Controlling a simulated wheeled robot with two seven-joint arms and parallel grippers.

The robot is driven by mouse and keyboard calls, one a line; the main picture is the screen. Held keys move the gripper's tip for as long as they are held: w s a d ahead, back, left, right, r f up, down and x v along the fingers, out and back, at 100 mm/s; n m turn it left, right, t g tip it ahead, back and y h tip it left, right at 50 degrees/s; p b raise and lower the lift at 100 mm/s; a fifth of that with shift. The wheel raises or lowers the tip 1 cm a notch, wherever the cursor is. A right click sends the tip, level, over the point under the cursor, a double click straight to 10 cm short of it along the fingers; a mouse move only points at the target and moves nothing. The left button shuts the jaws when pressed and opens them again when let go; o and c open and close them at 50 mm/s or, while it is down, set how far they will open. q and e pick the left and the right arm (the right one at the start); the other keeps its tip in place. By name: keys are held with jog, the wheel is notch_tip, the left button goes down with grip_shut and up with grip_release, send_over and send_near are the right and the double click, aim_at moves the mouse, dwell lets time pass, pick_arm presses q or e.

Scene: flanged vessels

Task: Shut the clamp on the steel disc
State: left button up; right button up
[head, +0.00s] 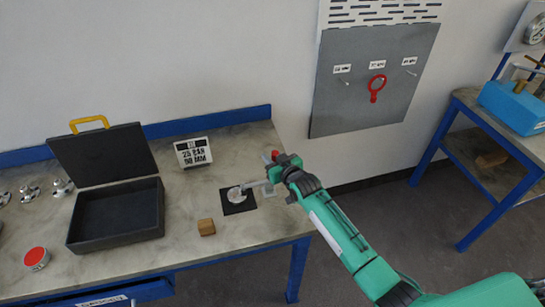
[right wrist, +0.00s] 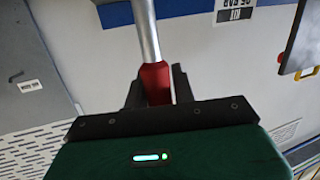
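The steel disc (head: 235,195) is a small round silver piece on a black square mat (head: 243,207) on the bench. A metal arm runs from it toward my right gripper (head: 272,175), so the clamp seems to be there, but its jaws are too small to make out. In the right wrist view, my right gripper (right wrist: 153,88) has its black fingers on either side of a red handle (right wrist: 154,80) with a silver shaft (right wrist: 146,30). It appears shut on that handle. My left gripper is out of view.
An open black case (head: 117,240) with a yellow handle stands to the left. A red-topped round piece (head: 36,258) is far left.

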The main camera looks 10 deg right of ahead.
jog(key=o, duration=0.3)
jog(key=shift+s, duration=0.1)
jog(key=shift+s+d+b, duration=0.2)
jog(key=shift+s+b, duration=0.1)
jog(key=shift+s, duration=0.3)
jog(key=b+v, duration=0.3)
jog(key=v, duration=0.9)
jog(key=shift+s+r, duration=0.2)
